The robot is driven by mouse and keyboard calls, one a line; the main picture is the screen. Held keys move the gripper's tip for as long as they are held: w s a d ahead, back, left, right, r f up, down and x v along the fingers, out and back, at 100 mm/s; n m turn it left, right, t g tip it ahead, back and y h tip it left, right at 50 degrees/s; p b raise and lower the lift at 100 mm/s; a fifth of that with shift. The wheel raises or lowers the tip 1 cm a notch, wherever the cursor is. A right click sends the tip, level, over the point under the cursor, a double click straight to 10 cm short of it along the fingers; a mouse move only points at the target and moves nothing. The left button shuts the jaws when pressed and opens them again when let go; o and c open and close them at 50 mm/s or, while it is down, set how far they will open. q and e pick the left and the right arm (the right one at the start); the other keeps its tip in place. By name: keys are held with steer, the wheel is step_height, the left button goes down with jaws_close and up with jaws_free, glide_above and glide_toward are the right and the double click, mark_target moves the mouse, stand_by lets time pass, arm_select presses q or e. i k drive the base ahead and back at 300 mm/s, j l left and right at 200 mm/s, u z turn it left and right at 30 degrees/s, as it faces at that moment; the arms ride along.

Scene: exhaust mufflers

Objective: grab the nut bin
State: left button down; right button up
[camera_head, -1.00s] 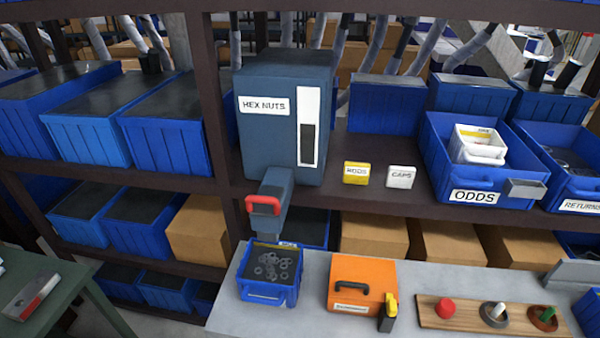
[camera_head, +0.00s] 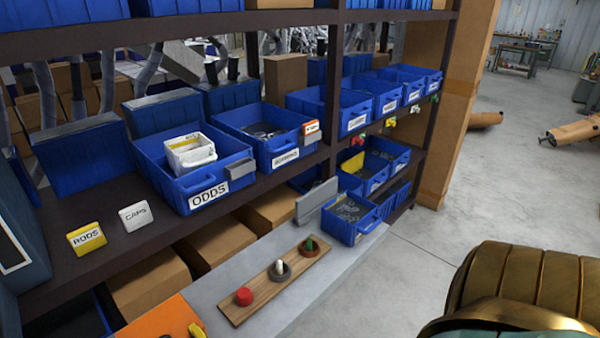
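Neither gripper is in view. The blue bin of ring-shaped nuts under the hex nut dispenser is out of the picture; only the edge of the dispenser (camera_head: 18,258) shows at the far left. Another blue bin (camera_head: 368,226) with small grey parts stands at the far end of the grey bench (camera_head: 228,278). I cannot tell what those parts are. A small white bin (camera_head: 192,154) with a yellow label sits inside the blue ODDS bin (camera_head: 222,186) on the shelf; its label is too small to read.
A wooden board (camera_head: 275,282) with red, white and green pieces lies on the bench. A corner of the orange case (camera_head: 155,318) shows at the bottom. RODS (camera_head: 86,239) and CAPS (camera_head: 135,216) signs stand on the shelf. Open concrete floor (camera_head: 480,190) lies at the right.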

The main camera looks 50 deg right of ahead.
mark_target(350, 216)
steer(key=z, duration=1.95)
